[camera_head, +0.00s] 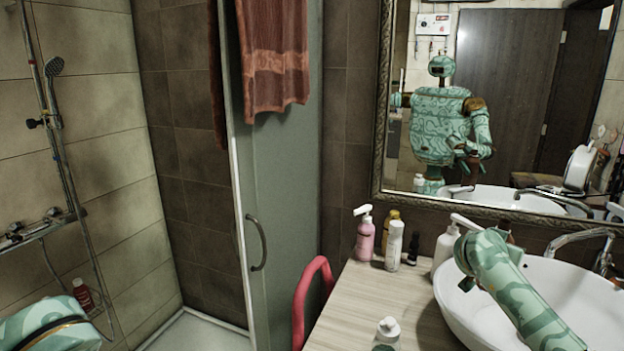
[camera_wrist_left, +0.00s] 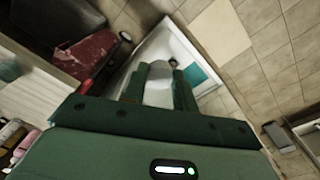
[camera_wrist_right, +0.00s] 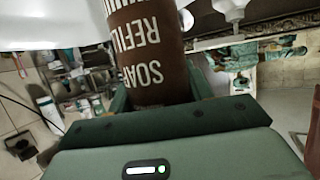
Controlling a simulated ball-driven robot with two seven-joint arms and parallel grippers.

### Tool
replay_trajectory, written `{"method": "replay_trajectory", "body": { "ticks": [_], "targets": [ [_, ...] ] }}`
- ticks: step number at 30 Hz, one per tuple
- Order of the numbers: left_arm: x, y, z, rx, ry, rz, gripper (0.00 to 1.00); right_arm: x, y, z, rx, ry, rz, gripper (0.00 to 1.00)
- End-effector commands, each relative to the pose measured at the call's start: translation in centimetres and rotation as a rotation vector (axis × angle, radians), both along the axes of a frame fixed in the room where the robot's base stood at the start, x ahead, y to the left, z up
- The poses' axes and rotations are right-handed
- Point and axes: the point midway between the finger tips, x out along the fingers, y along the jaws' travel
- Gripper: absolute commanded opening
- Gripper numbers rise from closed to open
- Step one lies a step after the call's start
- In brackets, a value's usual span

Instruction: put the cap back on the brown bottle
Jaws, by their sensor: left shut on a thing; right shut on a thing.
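The brown bottle (camera_wrist_right: 152,58), with pale lettering reading SOAP and REFILL, is between the fingers of my right gripper (camera_wrist_right: 158,98) in the right wrist view. The gripper is shut on it. Its upper end in that picture is cut off by the frame. In the head view a small brown part (camera_head: 503,226) shows behind my right arm, over the basin. My left gripper (camera_wrist_left: 158,88) is shut on a white rounded thing (camera_wrist_left: 158,80) in the left wrist view, which looks like the cap. My left gripper is outside the head view.
A white basin (camera_head: 590,300) with a tap stands at the right. On the wooden counter (camera_head: 365,300) are a pink pump bottle (camera_head: 365,238), a white bottle (camera_head: 393,246), a white pump bottle (camera_head: 445,246) and a white-topped bottle (camera_head: 387,331) in front. A red chair (camera_head: 305,300) stands beside it.

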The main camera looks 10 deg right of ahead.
Motion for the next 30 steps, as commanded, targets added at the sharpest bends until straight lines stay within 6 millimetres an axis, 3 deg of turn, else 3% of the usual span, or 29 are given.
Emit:
{"method": "replay_trajectory", "body": {
  "ticks": [8,12,18,24,30],
  "targets": [
    [0.0,0.0,0.0,0.0,0.0,0.0,0.07,-1.8,10.7,0.6,-0.001,0.002,0.315,0.09],
    [0.0,0.0,0.0,0.0,0.0,0.0,0.07,-4.6,17.3,-0.3,0.0,0.004,0.504,0.09],
    [0.0,0.0,0.0,0.0,0.0,0.0,0.07,-9.9,25.2,-1.8,0.003,0.004,0.745,0.09],
    [0.0,0.0,0.0,0.0,0.0,0.0,0.07,-14.5,29.7,-2.6,0.003,0.002,0.9,0.1],
    [0.0,0.0,0.0,0.0,0.0,0.0,0.07,-16.8,31.6,-2.8,0.003,0.001,0.969,0.09]
  ]
}}
